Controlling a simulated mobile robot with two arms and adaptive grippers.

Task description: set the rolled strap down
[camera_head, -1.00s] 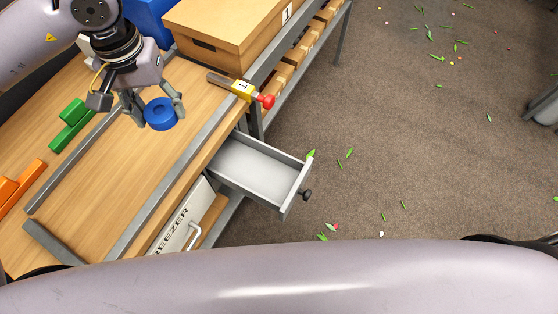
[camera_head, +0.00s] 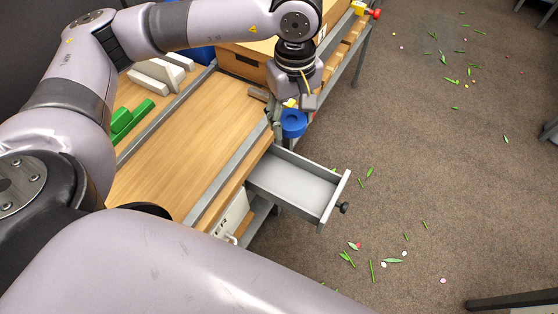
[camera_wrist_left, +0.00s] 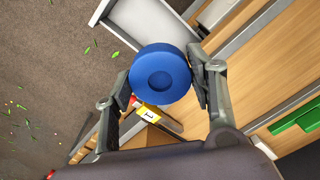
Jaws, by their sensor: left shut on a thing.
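The rolled strap (camera_head: 293,124) is a blue roll with a round hollow in its middle. My left gripper (camera_head: 291,112) is shut on it and holds it in the air, in the picture just beyond the back corner of the open drawer (camera_head: 296,184). In the left wrist view the strap (camera_wrist_left: 160,74) sits between the two fingers of the gripper (camera_wrist_left: 163,78), with part of the drawer (camera_wrist_left: 145,22) behind it. The drawer is grey, pulled out, and its visible floor is empty. My right gripper is not in view.
The wooden bench top (camera_head: 190,125) has metal rails and much clear room. Green blocks (camera_head: 130,118) and white pieces (camera_head: 160,74) lie at its left. A cardboard box (camera_head: 240,62) stands at the back. A red-knobbed clamp (camera_head: 372,13) is by the bench edge. Leaves and petals litter the floor.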

